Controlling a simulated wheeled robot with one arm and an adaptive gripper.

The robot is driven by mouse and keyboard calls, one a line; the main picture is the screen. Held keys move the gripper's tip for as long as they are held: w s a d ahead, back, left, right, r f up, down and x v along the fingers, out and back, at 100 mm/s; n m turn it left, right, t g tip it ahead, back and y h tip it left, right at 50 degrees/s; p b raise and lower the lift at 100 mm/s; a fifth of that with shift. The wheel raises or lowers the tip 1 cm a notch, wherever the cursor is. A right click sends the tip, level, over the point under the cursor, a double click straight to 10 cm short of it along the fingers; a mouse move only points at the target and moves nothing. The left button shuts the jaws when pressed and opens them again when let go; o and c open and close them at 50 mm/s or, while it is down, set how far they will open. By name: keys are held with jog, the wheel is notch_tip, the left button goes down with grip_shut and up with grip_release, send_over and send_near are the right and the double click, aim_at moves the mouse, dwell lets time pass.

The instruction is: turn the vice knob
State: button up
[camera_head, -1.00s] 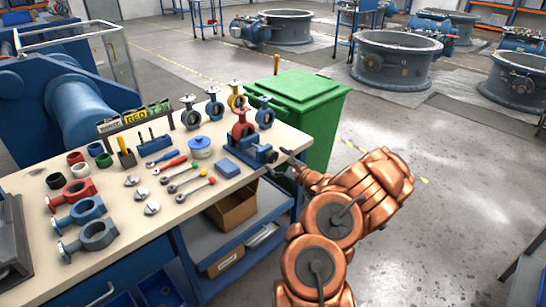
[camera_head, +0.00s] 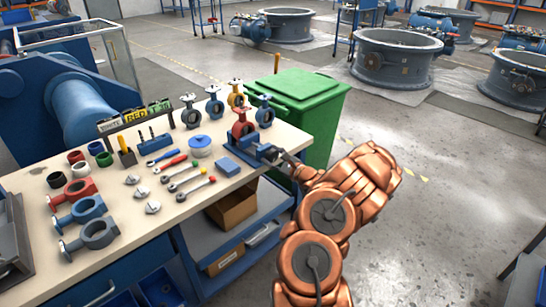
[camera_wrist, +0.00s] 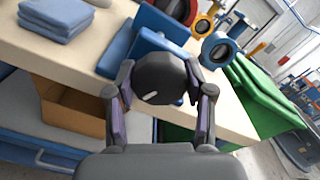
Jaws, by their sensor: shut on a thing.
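The blue vice (camera_head: 248,144) sits at the right edge of the workbench, with a red butterfly valve (camera_head: 242,124) upright at it. In the wrist view the vice (camera_wrist: 146,48) lies just beyond my gripper. Its round black knob (camera_wrist: 160,78) fills the space between my two fingers. My gripper (camera_head: 274,157) reaches the vice from the right, off the bench edge. In the wrist view my gripper (camera_wrist: 161,82) is shut on the knob, one finger on each side. In the head view the knob is too small and covered to tell apart.
A green bin (camera_head: 305,100) stands close behind my gripper. Blue folded cloths (camera_head: 229,166) lie left of the vice. A blue valve (camera_head: 264,112) and a yellow valve (camera_head: 235,97) stand behind it. A cardboard box (camera_head: 232,209) sits on the shelf below.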

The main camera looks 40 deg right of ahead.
jog(key=shift+c, duration=1.3)
jog(key=shift+m+b, duration=0.3)
jog(key=shift+m, duration=0.2)
jog(key=o, duration=1.2)
jog(key=shift+c, duration=0.2)
jog(key=shift+s, duration=0.1)
jog(key=s, duration=1.2)
jog(key=shift+a, duration=0.15)
